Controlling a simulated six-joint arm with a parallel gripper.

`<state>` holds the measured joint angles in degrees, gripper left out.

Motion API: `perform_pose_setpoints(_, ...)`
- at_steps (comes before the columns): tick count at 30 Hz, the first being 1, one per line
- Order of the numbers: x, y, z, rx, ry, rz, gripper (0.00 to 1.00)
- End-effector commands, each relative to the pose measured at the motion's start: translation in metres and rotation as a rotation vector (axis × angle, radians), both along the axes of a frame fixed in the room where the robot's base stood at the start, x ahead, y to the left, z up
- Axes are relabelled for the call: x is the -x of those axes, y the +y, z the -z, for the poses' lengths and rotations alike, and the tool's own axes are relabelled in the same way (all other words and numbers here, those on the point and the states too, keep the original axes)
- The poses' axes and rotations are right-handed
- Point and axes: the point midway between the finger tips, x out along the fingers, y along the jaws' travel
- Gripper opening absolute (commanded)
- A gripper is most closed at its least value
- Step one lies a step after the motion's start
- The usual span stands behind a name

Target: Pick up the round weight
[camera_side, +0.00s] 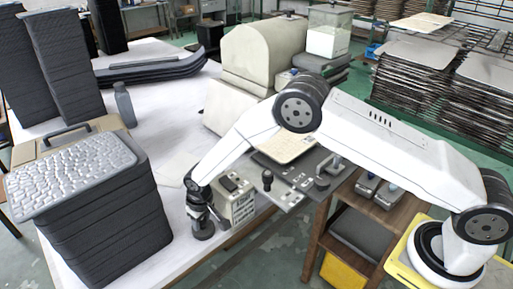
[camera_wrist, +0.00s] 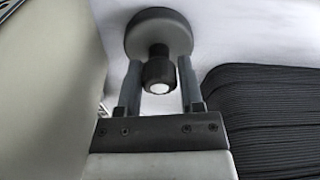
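The round weight (camera_side: 203,232) stands upright on the white table near its front edge in the side view. It is dark, with a wide disc base and a narrow neck. In the wrist view the grey disc (camera_wrist: 158,33) is at the top, and its black knob with a pale end faces the camera. My gripper (camera_wrist: 159,72) has one finger on each side of the knob. The fingers look open, with a narrow gap to the knob on each side. In the side view my gripper (camera_side: 201,205) is low over the weight and partly hides it.
A tall stack of dark panels topped by a grey textured tray (camera_side: 72,172) stands left of the weight. A beige box-shaped device (camera_side: 236,205) with a switch is close on the right. A grey bottle (camera_side: 125,105) stands farther back. The table between is mostly clear.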

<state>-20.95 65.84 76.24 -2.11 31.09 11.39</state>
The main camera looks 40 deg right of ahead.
Motion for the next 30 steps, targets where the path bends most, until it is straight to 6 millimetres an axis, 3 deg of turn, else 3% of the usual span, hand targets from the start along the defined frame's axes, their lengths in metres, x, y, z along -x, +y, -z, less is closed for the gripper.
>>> perform_pose_setpoints(1,0.0000,0.0000,-0.0001,0.000,0.000,0.000,0.29)
perform_pose_setpoints(4,0.0000,0.0001,-0.0001,0.000,0.000,0.000,0.00)
perform_pose_setpoints(30,0.0003,0.0005,0.0000,0.000,0.000,0.000,0.00)
